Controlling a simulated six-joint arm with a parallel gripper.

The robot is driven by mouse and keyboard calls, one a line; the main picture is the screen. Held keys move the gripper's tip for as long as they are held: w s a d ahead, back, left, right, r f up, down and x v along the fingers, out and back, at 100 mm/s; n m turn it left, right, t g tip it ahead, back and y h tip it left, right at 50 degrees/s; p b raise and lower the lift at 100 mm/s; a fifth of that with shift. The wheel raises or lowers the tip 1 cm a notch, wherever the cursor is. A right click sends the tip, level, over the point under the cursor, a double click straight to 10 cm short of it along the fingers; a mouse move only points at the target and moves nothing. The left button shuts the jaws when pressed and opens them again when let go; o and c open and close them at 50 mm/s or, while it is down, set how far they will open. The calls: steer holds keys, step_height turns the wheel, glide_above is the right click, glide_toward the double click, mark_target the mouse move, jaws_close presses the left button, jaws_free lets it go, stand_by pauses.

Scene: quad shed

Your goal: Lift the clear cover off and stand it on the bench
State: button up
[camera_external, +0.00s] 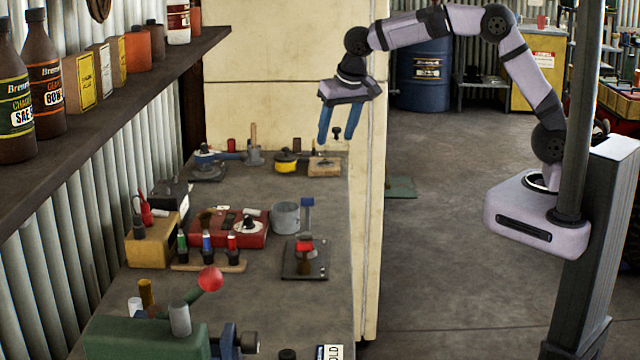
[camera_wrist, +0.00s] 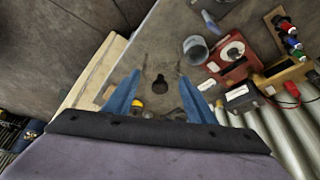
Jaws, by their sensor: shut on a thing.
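My gripper (camera_external: 336,138) is raised above the far end of the bench, with its two blue fingers pointing down and set apart. It is shut on the clear cover, whose dark knob (camera_external: 336,132) shows between the fingers. The see-through walls of the cover can hardly be made out. In the wrist view the knob (camera_wrist: 159,84) sits between the blue fingers. The grey bench (camera_external: 250,310) runs below.
A yellow-and-black item (camera_external: 286,161) and a wooden block (camera_external: 324,167) lie at the far end. Bare bench shows between these groups.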

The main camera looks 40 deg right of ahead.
step_height(320, 180, down, 11)
steer(key=s+d+n, duration=0.1)
steer(key=d+n, duration=0.1)
steer(key=shift+n+y, duration=0.4)
steer(key=shift+y, duration=0.2)
steer(key=shift+w+a, duration=0.8)
steer(key=shift+a, duration=0.2)
steer(key=shift+w+a, duration=0.8)
steer(key=shift+a, duration=0.15)
steer(key=shift+f, duration=0.15)
steer(key=shift+c, duration=0.2)
steer(key=shift+f+b, duration=1.45)
steer(key=shift+f, duration=1.15)
steer(key=shift+f+b, duration=0.3)
steer(key=shift+b, duration=0.1)
steer(key=o, duration=1.9)
steer(key=shift+c, duration=0.2)
